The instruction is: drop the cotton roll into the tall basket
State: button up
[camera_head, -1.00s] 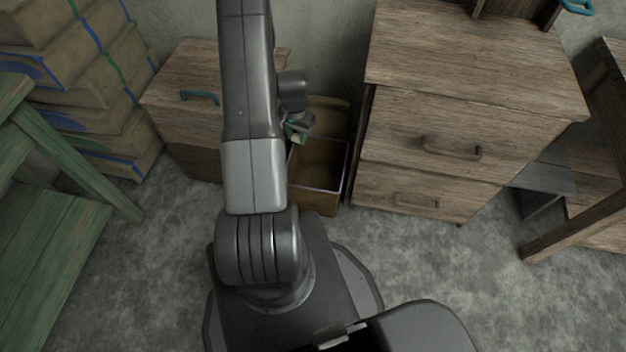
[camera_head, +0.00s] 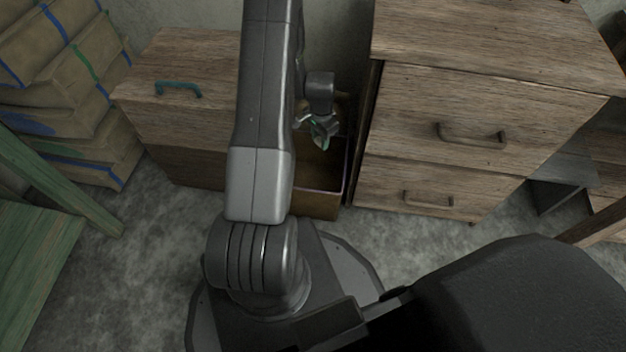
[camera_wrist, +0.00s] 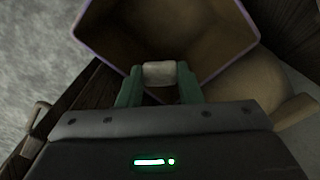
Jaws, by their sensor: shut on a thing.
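The white cotton roll (camera_wrist: 159,73) is between the two green fingers of my gripper (camera_wrist: 159,86) in the wrist view. My gripper is shut on it. The tall basket (camera_head: 318,203) stands on the floor between two wooden cabinets, an open brown box with a pale purple rim. In the wrist view the basket (camera_wrist: 210,62) opens just beyond the fingertips, and its inside is dark. In the head view my gripper (camera_head: 319,138) is over the basket's opening. My arm hides the basket's left part there, and the roll is hard to make out.
A drawer cabinet (camera_head: 425,120) stands close on the basket's right. A lower wooden chest (camera_head: 190,110) with a teal handle stands on its left. Several stacked boxes (camera_head: 75,85) and a green wooden frame (camera_head: 40,240) are further left. A rounded tan object (camera_wrist: 260,100) lies beside the basket.

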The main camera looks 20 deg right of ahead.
jog(key=shift+f+b, duration=0.8)
jog(key=shift+f, duration=1.05)
jog(key=o, duration=1)
notch_tip(320, 180, up, 14)
jog(key=p, duration=0.4)
jog(key=shift+p, duration=0.4)
jog(key=shift+f, duration=0.1)
